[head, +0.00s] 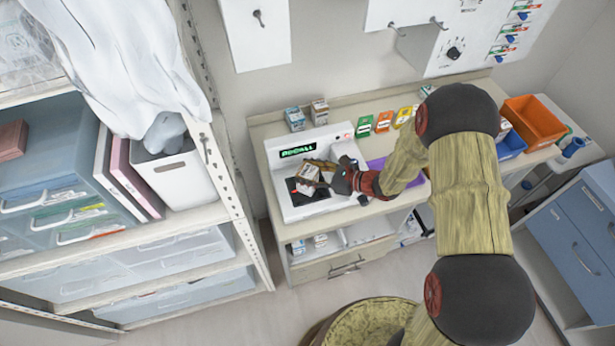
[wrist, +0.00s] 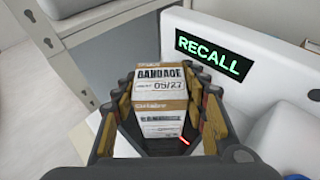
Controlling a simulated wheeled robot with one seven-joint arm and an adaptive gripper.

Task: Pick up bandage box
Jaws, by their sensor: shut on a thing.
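The bandage box (wrist: 160,92) is a small white and tan carton with "BANDAGE" and "09/27" printed on it. It stands between the fingers of my gripper (wrist: 163,115) in the wrist view, and the fingers are shut on it. In the head view the box (head: 308,171) and my gripper (head: 318,178) are over the white device (head: 290,205), which has a dark plate and a green "RECALL" display (head: 298,151). A red light line shows by the box's lower edge in the wrist view. I cannot tell whether the box touches the plate.
Small boxes (head: 295,118) stand on the counter behind the device. Green, orange and yellow boxes (head: 384,121) are to its right. An orange bin (head: 534,122) and a blue bin (head: 511,145) stand farther right. A shelf unit (head: 228,165) is close on the left.

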